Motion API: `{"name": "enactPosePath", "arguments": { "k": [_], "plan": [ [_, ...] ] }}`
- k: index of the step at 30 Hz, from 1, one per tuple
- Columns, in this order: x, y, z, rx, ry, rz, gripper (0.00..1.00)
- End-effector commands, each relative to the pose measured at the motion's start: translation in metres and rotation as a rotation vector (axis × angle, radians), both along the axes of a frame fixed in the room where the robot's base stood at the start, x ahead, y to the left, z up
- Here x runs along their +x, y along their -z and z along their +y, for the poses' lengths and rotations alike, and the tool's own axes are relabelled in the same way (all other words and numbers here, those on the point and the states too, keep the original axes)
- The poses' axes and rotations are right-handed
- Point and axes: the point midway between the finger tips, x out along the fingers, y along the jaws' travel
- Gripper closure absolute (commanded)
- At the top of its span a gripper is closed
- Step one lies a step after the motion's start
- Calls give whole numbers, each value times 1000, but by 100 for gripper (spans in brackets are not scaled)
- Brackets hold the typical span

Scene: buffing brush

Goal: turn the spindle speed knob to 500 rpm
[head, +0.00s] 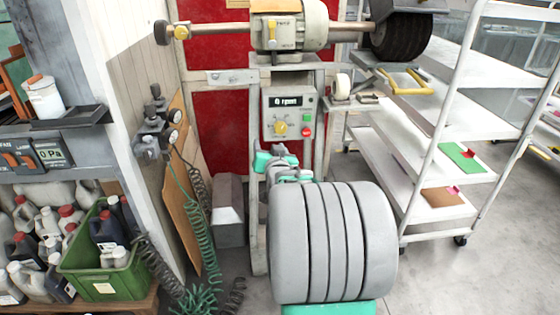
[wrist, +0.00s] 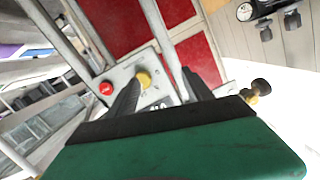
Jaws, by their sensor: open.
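The spindle speed knob (head: 280,128) is yellow and sits on the grey control box (head: 270,102) below the buffing machine in the head view. The display (head: 286,101) above it reads 0 rpm. My gripper (head: 277,153) is just below and in front of the box, its fingers hard to make out there. In the wrist view my gripper (wrist: 161,77) is open and empty, with two dark fingers spread apart. The yellow knob (wrist: 144,78) shows beside the left fingertip, beyond the fingers; I cannot tell whether they touch.
A green button (head: 306,118) and a red button (head: 306,132) sit right of the knob. The machine's spindle and dark brush (head: 401,36) are above. A white shelf cart (head: 440,120) stands right. Hoses (head: 190,230) and a green crate (head: 104,262) are left.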

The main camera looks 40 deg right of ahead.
Motion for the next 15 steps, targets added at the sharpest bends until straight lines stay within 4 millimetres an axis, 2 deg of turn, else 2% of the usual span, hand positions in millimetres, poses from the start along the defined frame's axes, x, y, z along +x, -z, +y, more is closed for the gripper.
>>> {"name": "enactPosePath", "arguments": {
  "k": [1, 3, 7, 15],
  "plan": [
    [-7, 15, -24, -16, 42, -58, 41],
    [-13, 10, -41, -36, 73, -118, 41],
    [-7, 3, -53, -47, 85, -144, 41],
    [36, 3, -81, -48, 84, -141, 41]
  ]
}}
